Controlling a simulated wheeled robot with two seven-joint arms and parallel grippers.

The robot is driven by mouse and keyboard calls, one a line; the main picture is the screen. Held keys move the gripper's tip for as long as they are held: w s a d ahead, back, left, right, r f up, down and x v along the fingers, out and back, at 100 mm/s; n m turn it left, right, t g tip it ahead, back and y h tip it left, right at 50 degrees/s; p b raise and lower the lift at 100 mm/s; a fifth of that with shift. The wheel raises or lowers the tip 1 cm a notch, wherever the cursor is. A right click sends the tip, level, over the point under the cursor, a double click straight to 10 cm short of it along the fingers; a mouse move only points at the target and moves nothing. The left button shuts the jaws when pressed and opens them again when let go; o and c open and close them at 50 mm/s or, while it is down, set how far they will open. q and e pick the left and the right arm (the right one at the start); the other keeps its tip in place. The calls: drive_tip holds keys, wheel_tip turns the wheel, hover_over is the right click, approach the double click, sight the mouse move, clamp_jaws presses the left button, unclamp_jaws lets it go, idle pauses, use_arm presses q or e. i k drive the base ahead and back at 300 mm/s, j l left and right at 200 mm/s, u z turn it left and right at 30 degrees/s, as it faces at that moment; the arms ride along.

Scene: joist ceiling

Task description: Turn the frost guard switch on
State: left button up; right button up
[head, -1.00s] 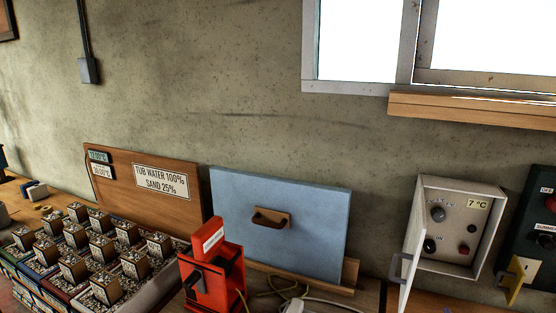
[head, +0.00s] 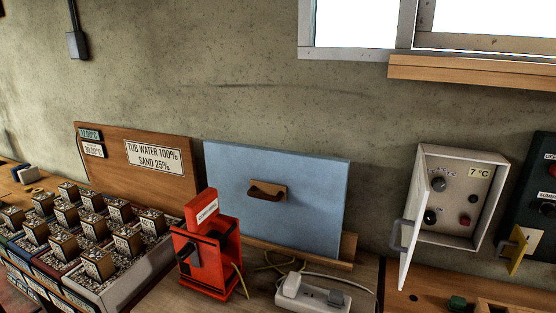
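A light grey control box (head: 458,160) is on the wall at the right, its door (head: 412,225) swung open toward the left with a grey handle. Inside are a dark upper-left knob (head: 438,184), a dark lower-left knob (head: 430,216), a small dark upper-right part, a red lower-right part (head: 465,220) and a "7 °C" label (head: 479,173). The lettering by the knobs is too small to read, so I cannot tell which part is the frost guard switch. Neither of my grippers shows in the head view.
A dark green box (head: 535,200) with a yellow flap stands right of the grey box. A red device (head: 208,250), a white power strip (head: 310,293) with cables and a blue panel (head: 300,200) are left of it. Several trays of gravel and blocks (head: 90,240) fill the left.

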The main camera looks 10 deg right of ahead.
sight(430, 218)
drive_tip(key=z, duration=1.3)
